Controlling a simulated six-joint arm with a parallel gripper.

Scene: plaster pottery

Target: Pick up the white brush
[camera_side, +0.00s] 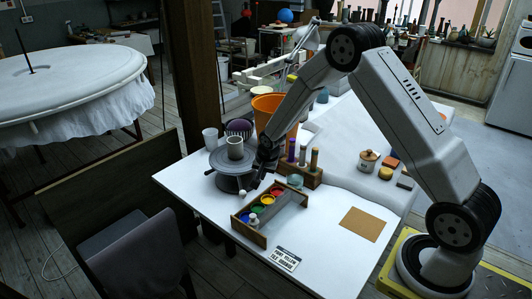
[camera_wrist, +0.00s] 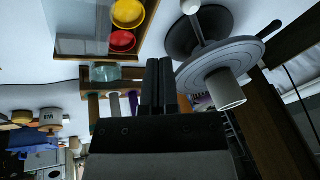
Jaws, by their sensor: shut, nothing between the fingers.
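My gripper (camera_side: 264,172) is shut and empty, just right of the grey turntable in the side view. Its dark fingers lie together in the wrist view (camera_wrist: 160,68). A wooden rack (camera_side: 308,176) holds several upright handled tools to the right of my gripper. One is purple (camera_side: 291,150), one is pale (camera_side: 302,155), one is tan and greenish (camera_side: 314,158). In the wrist view the pale tool (camera_wrist: 114,105) stands between the greenish and purple ones, left of the fingers. It may be the white brush; I cannot tell. My gripper is apart from it.
A wooden paint tray (camera_side: 243,230) with coloured pots is at the front. An orange bucket (camera_side: 268,103) and a lidded jar (camera_side: 367,160) stand further off. White tabletop is clear near a tan sheet (camera_side: 362,224).

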